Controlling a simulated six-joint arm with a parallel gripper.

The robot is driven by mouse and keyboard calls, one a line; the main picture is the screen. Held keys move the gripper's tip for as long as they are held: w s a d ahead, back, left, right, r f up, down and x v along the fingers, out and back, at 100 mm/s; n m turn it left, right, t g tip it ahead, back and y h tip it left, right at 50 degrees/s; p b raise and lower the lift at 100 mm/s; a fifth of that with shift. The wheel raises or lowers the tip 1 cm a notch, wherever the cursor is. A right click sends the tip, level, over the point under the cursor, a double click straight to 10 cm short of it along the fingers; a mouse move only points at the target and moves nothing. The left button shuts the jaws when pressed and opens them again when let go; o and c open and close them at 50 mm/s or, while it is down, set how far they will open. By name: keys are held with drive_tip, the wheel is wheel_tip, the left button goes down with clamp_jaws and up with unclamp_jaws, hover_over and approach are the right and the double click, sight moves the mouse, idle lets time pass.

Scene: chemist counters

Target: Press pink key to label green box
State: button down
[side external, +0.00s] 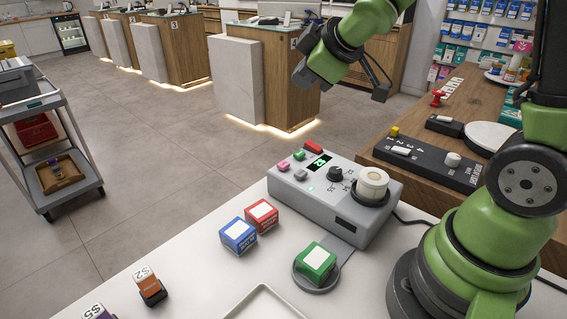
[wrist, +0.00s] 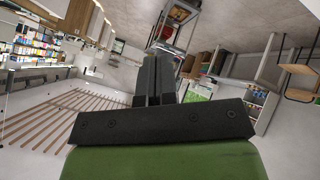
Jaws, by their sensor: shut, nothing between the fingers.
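The label machine (side external: 335,195) is a grey box on the white counter with a small green-lit display and coloured keys on top. The pink key (side external: 283,166) is at its left corner, with green, grey and red keys beside it. The green box (side external: 316,262), with a white top patch, sits on a round grey plate (side external: 302,283) in front of the machine. My gripper (side external: 383,93) is high above and behind the machine, well apart from the keys. In the wrist view its fingers (wrist: 153,78) are together and empty; no key or box shows there.
A blue box (side external: 238,236) and a red box (side external: 262,215) stand left of the green box. An orange box (side external: 147,283) is at lower left. A white tray (side external: 262,303) lies at the front edge. A black control panel (side external: 425,163) is on the wooden counter at right.

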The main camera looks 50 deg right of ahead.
sight(283, 165)
drive_tip(key=w+a+f+n+y, duration=0.1)
drive_tip(key=w+f+n+y, duration=0.2)
drive_tip(key=f+n, duration=0.2)
drive_tip(key=shift+w+a+f, duration=0.25)
drive_tip(key=shift+w+f, duration=0.15)
drive_tip(key=shift+f, duration=0.55)
drive_tip(key=shift+f, duration=4.35)
drive_tip(key=shift+f, duration=0.45)
